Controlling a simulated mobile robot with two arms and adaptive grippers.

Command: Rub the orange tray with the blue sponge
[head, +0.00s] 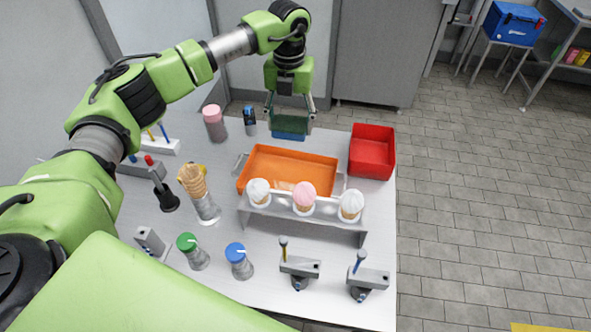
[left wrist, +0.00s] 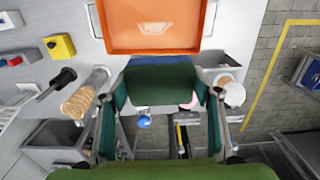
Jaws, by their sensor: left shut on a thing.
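The orange tray (head: 262,160) lies on the white table, with a handle at each end and an empty-looking inside. It also shows at the top of the left wrist view (left wrist: 150,45). My left gripper (head: 290,117) points down just beyond the tray's far edge, apart from it as far as I can tell. It is shut on the blue sponge (head: 289,128), which shows as a dark block between the fingers. In the left wrist view a dark green block (left wrist: 162,78) sits between the fingers. My right gripper is not in view.
A stand (head: 310,211) with ice cream cones is close to the tray's near side. A red bin (head: 371,150) stands to its right. A cone holder (head: 196,187), a pink-lidded jar (head: 215,124) and green-lidded (head: 192,250) and blue-lidded (head: 239,259) shakers stand around.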

